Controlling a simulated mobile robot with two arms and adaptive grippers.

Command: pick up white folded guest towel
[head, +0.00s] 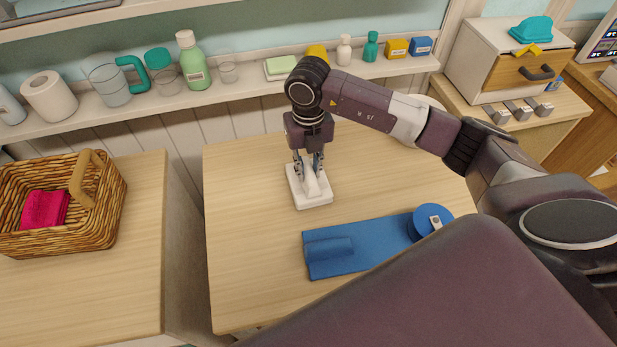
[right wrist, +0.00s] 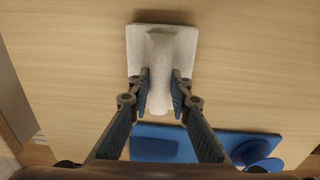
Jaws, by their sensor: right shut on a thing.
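The white folded guest towel (head: 313,200) lies on the light wood table in the head view, with a raised roll or fold along its middle. It also shows in the right wrist view (right wrist: 180,50). My right gripper (head: 310,172) points down from above, and its two fingers are shut on the raised fold of the towel. In the right wrist view the fingertips (right wrist: 160,92) press on both sides of that fold. Whether the towel is lifted off the table cannot be told. My left gripper is not in view.
A blue mat (head: 365,247) with a blue round item (head: 430,220) lies in front of the towel. A wicker basket (head: 100,222) with a pink cloth (head: 45,209) stands at left. A shelf (head: 240,90) with bottles and cups runs behind. The table's left part is clear.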

